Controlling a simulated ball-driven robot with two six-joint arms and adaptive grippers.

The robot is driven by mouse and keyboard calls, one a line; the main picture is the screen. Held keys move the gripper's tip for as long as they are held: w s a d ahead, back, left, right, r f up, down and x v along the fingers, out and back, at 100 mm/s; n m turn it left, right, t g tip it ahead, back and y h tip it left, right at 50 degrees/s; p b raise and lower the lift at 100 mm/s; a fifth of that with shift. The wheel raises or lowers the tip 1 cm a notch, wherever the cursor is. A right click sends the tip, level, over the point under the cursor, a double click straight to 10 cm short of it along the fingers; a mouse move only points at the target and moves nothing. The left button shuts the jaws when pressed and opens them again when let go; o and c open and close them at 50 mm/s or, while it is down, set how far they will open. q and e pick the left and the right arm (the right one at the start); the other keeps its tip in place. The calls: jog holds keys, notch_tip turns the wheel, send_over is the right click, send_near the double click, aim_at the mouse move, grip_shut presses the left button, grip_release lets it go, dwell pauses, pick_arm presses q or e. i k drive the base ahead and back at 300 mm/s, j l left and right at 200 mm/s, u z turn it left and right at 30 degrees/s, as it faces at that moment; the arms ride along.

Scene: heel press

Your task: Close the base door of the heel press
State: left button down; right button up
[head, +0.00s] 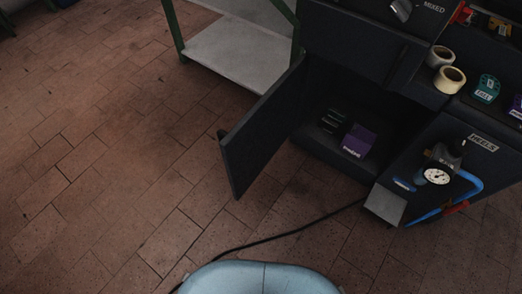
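The heel press is a dark cabinet-like machine at the right of the head view, with a label reading HEELS (483,142). Its base door (262,130) is a dark panel standing wide open. It swings out to the left and toward me, with a small knob-like handle (222,134) at its free edge. The open base compartment (316,145) shows a purple box (357,141) and a stack of dark items (332,121) inside. Neither of my grippers is in view.
A green-framed table with a grey shelf (236,52) stands behind the door. A pressure gauge (437,176) and blue hose (462,199) stick out at the right. A black cable (283,234) crosses the brick floor. Floor to the left is clear. Tape rolls (450,79) sit above.

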aim_at(247, 148)
jog(key=k+j+z, duration=0.1)
jog(key=z, duration=1.35)
jog(key=j, duration=0.8)
jog(key=k+j, duration=0.15)
jog(key=j, duration=0.65)
jog(key=j+z, duration=0.1)
jog(key=j, duration=0.7)
